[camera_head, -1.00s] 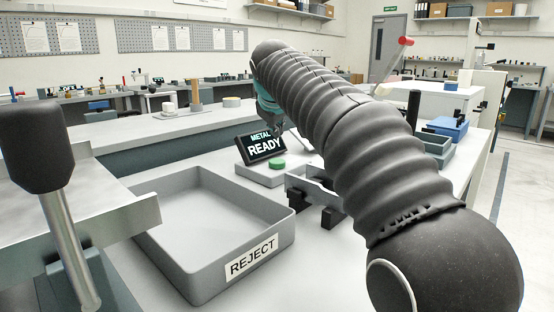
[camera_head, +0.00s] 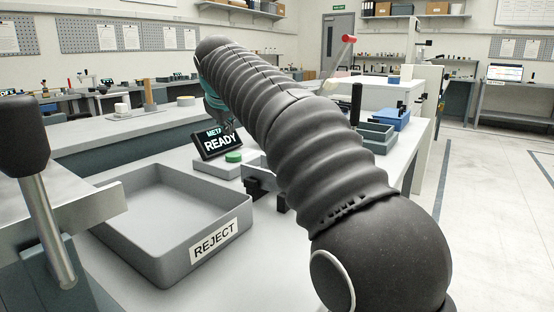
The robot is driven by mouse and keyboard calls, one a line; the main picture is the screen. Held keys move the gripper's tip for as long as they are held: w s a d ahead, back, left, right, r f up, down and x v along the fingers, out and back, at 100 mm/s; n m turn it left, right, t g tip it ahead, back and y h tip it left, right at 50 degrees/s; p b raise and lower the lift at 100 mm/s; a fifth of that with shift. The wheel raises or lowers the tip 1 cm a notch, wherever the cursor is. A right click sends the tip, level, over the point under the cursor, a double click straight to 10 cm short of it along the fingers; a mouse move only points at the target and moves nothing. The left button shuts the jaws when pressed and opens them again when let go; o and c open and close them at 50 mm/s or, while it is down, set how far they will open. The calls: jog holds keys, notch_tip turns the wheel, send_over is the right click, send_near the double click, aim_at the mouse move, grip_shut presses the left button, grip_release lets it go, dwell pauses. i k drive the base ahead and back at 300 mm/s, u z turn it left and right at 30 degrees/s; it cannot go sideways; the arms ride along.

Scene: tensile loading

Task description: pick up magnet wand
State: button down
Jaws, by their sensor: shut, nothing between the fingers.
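No thing shows that I can surely name as the magnet wand. A thin rod with a red end (camera_head: 348,39) leans up behind my arm, and a black upright post (camera_head: 356,104) stands beside the grey bins; I cannot tell whether either is the wand. My gripper (camera_head: 231,124) is small and partly hidden at the far end of my arm, by the right edge of the black display (camera_head: 217,143) reading READY. It is shut and I see nothing held in it.
A green button (camera_head: 233,157) is in front of the display. Grey-green bins (camera_head: 378,139) and a blue box (camera_head: 394,119) are to the right of my arm. Open floor (camera_head: 500,220) lies at the right.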

aim_at(357, 92)
jog(key=k, duration=0.85)
